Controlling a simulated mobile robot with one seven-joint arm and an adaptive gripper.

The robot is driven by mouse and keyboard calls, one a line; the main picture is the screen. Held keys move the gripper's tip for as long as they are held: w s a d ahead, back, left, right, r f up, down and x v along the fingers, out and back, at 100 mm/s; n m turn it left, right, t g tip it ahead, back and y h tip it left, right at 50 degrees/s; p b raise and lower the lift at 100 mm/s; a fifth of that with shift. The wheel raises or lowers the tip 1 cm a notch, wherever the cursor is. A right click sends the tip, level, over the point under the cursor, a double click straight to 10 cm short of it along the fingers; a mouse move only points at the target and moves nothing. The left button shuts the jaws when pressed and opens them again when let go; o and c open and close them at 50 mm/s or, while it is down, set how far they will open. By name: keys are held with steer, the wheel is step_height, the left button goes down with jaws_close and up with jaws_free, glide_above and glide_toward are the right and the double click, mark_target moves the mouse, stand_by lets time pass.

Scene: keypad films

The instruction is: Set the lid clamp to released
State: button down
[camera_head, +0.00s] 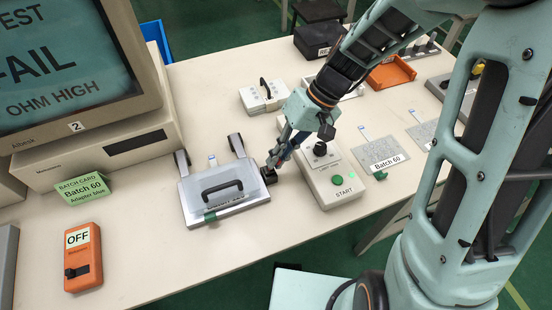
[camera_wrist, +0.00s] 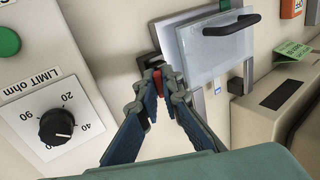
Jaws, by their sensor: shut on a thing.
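The test fixture (camera_head: 190,209) is a grey-white box near the front of the table, with a clear lid (camera_head: 240,197) carrying a black handle (camera_head: 222,189). The lid lies over the box. The lid clamp (camera_head: 268,175) is a small black part at the fixture's right side; its red lever (camera_wrist: 158,82) shows in the wrist view. My gripper (camera_head: 276,160) is shut on the red lever, and its fingertips (camera_wrist: 163,86) cover part of it. The clamp's exact position is hard to tell behind the fingers.
A box with a black knob (camera_head: 320,149) and green START button (camera_head: 337,180) stands close right of my gripper. A monitor (camera_head: 60,65) reading FAIL, a green batch card (camera_head: 83,187) and an orange OFF box (camera_head: 83,262) are left. Front table between is clear.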

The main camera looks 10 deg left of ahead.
stand_by(0.3)
steer(key=c, duration=2.1)
jaws_free()
steer(key=v, duration=1.2)
steer(key=shift+d, duration=0.2)
